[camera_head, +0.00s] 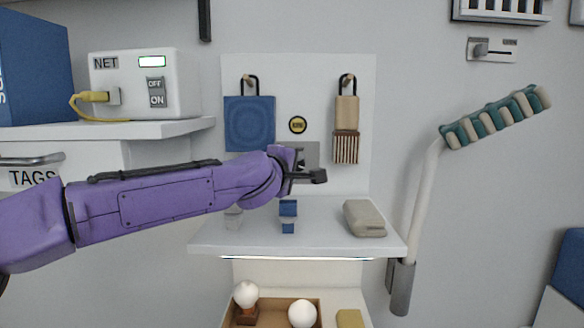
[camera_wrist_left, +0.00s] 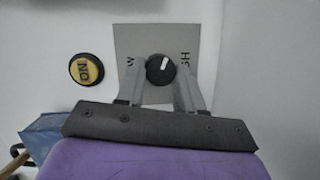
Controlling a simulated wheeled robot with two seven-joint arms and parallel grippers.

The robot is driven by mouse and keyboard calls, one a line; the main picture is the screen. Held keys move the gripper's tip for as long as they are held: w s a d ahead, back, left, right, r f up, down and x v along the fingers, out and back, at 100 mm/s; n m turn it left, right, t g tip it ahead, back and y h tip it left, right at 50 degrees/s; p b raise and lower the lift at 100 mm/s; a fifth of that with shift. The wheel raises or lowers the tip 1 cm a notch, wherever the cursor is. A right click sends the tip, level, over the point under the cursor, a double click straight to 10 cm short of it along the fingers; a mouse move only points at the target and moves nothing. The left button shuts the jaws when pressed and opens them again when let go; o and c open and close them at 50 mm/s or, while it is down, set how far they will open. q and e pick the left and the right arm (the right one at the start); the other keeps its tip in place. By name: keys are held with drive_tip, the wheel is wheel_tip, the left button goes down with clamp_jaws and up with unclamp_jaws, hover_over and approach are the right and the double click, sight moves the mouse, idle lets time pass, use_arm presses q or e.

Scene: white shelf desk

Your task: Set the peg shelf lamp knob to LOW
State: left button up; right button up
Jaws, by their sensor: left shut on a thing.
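The lamp knob (camera_wrist_left: 160,68) is round and black with a white pointer mark, on a grey plate (camera_wrist_left: 131,40). In the left wrist view the mark points up and slightly right, between the partly hidden labels ending in W at left and GH at right. My left gripper (camera_wrist_left: 161,80) is shut on the knob, one finger on each side. In the head view my left gripper (camera_head: 306,173) reaches the pegboard and hides the knob; part of the plate (camera_head: 312,151) shows behind it. My right gripper is not in view.
A yellow ON button (camera_head: 298,125) sits just above the plate. A blue bag (camera_head: 249,122) and a brush (camera_head: 346,140) hang on pegs either side. The shelf (camera_head: 262,240) below holds small blocks and a beige case (camera_head: 364,218). A bright strip runs under its front edge.

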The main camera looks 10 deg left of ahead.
use_arm(q)
drive_tip(key=o, duration=1)
drive_tip(key=shift+o, duration=0.2)
drive_tip(key=shift+s, duration=0.1)
drive_tip(key=s, duration=0.3)
drive_tip(key=s+a+b, duration=0.1)
drive_tip(key=s, duration=0.2)
drive_tip(key=s+r+b, duration=0.1)
drive_tip(key=s, duration=0.3)
drive_tip(key=shift+s+a, duration=0.1)
drive_tip(key=shift+a, duration=0.15)
